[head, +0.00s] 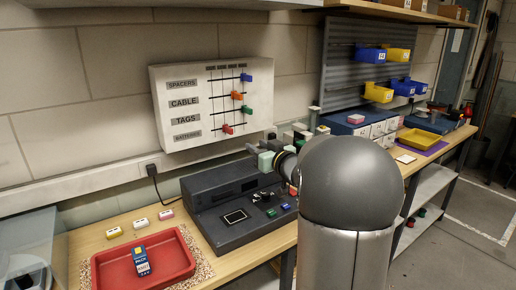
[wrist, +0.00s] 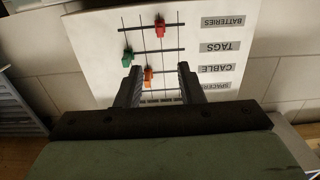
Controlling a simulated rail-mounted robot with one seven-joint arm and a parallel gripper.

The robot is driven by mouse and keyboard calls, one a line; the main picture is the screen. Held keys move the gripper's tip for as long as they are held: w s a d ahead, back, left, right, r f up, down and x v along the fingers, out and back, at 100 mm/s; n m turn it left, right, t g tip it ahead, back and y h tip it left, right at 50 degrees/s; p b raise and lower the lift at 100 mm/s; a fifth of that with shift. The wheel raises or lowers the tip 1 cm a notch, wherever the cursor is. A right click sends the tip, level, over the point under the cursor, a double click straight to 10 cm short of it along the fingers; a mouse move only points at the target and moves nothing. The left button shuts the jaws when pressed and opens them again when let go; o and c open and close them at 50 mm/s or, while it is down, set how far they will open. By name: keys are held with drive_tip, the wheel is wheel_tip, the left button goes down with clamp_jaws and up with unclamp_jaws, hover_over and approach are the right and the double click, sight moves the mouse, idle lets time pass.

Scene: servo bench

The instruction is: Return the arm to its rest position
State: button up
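My gripper (wrist: 160,72) shows in the wrist view with its two dark fingers apart and nothing held between them. Beyond the fingers is the white wall board, upside down in that view. In the head view my gripper (head: 252,150) is partly hidden behind my arm, in front of the board's lower right and above the dark console. The board (head: 180,90) has labelled rows with a blue slider (head: 246,78), an orange slider (head: 237,95), a green slider (head: 248,112) and a red slider (head: 228,129). The orange one (wrist: 148,75) appears between the fingers, further back.
A dark console (head: 205,205) stands on the wooden bench below the board. A red tray (head: 110,270) holds a blue and yellow pack (head: 141,262). Several small blocks lie behind it. Bins hang on a grey panel (head: 340,75) at right; a yellow tray (head: 420,138) lies beyond.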

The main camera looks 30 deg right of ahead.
drive_tip(key=shift+a, duration=0.1)
drive_tip(key=s+a+f+m+g+h, duration=0.2)
drive_tip(key=s+a+f+g+h, duration=0.1)
drive_tip(key=s+a+f+g, duration=1.15)
drive_tip(key=s+a+f+g+y, duration=0.1)
drive_tip(key=s+a+f, duration=0.1)
drive_tip(key=s+a, duration=0.4)
drive_tip(key=s+a+f+n+g+y, duration=0.1)
drive_tip(key=s+a, duration=0.4)
drive_tip(key=s, duration=0.8)
wheel_tip(320, 180, down, 2)
drive_tip(key=shift+s+a+n+g, duration=0.15)
drive_tip(key=shift+a+n+g, duration=0.2)
drive_tip(key=shift+g, duration=0.2)
